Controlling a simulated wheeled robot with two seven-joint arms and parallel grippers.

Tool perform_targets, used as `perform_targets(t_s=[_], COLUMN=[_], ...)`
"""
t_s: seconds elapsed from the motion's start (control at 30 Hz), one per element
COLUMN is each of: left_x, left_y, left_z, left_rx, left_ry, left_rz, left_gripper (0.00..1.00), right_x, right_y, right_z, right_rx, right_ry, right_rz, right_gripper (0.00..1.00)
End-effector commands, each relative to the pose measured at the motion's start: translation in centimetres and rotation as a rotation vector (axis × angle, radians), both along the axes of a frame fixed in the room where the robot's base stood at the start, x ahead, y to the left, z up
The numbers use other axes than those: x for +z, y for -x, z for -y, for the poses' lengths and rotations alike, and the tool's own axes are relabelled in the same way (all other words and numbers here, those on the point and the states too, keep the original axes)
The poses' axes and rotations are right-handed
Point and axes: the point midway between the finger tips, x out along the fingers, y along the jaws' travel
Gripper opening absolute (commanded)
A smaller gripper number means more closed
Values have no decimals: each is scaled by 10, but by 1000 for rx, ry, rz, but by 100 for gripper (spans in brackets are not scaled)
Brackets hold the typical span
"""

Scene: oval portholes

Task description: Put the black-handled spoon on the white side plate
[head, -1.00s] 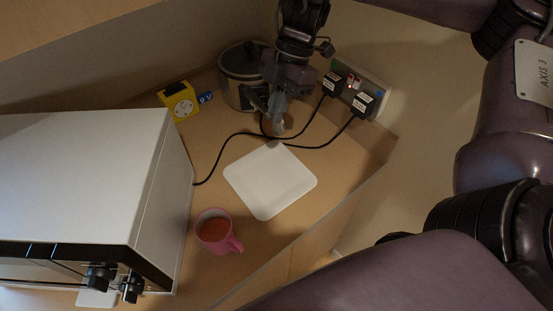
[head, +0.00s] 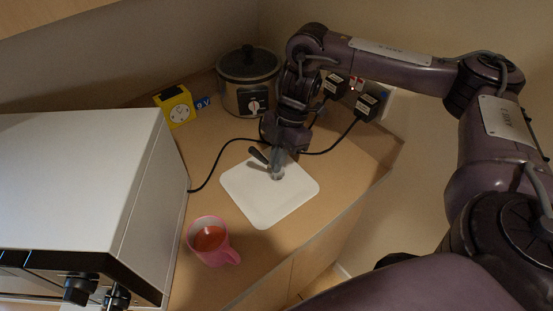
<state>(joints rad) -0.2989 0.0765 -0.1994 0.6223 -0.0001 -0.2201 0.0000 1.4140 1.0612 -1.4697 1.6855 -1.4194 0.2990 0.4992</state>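The white side plate (head: 290,202), square with rounded corners, lies on the wooden counter in the middle of the head view. My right gripper (head: 279,168) points down over the far part of the plate. A short dark handle, that of the black-handled spoon (head: 258,155), sticks out from the fingers toward the upper left. The gripper appears shut on the spoon; the fingers hide much of it. I cannot tell whether the spoon touches the plate. My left gripper is not in view.
A pink mug (head: 212,243) with orange-brown contents stands left of the plate, near a large white appliance (head: 80,185). A slow cooker (head: 247,85), a yellow box (head: 177,106) and plugs with black cables (head: 334,85) are at the back. The counter's front edge is right of the plate.

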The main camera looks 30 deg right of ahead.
Motion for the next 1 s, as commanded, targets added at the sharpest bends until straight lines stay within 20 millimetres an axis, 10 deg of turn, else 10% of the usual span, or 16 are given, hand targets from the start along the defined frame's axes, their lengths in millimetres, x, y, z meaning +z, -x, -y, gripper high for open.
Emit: perform_targets(t_s=[0.3,0.5,1.0], left_x=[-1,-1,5], left_y=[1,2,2], left_z=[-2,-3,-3], left_rx=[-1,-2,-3], left_ry=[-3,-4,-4], left_rz=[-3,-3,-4], left_gripper=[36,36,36], right_x=[-3,-2,29], right_y=[0,0,-5], right_z=[0,0,11], right_rx=[0,0,-3], right_ry=[-1,0,1], right_rz=[1,1,8], right_gripper=[0,28,28])
